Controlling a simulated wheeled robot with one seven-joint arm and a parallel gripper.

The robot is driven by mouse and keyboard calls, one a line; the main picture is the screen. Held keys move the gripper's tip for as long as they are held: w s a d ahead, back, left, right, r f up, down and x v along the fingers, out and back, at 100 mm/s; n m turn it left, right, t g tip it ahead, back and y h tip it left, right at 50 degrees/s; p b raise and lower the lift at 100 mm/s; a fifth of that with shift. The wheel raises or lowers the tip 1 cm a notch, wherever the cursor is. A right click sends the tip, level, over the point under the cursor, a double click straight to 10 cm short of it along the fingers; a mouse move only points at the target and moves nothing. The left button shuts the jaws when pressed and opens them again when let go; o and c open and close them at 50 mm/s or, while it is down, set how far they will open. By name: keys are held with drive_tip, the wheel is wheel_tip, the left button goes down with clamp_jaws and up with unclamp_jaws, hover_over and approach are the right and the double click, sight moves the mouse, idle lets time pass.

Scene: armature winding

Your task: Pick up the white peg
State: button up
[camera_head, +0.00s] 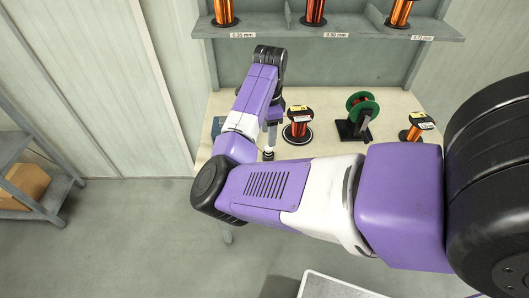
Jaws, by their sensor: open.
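My gripper (268,154) is small in the picture. It points down at the worktop (330,98), just left of a copper wire spool. It is open, and I make out nothing held in it. I cannot make out the white peg; the worktop around and behind my gripper is partly hidden by my arm.
The copper spool (299,128) stands close on the gripper's right. A green reel on a black stand (361,115) and another copper spool (416,129) are farther right. A shelf (270,26) with several copper spools runs above. A box (24,184) sits on a rack at left.

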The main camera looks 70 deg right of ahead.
sight(268, 152)
drive_tip(key=shift+w+d+f+p, duration=0.1)
drive_tip(key=shift+f+p, duration=0.35)
drive_tip(key=shift+f, duration=1.45)
drive_tip(key=shift+w+d+f+p, duration=0.1)
drive_tip(key=shift+f+p, duration=0.3)
drive_tip(key=shift+f, duration=1.5)
clamp_jaws()
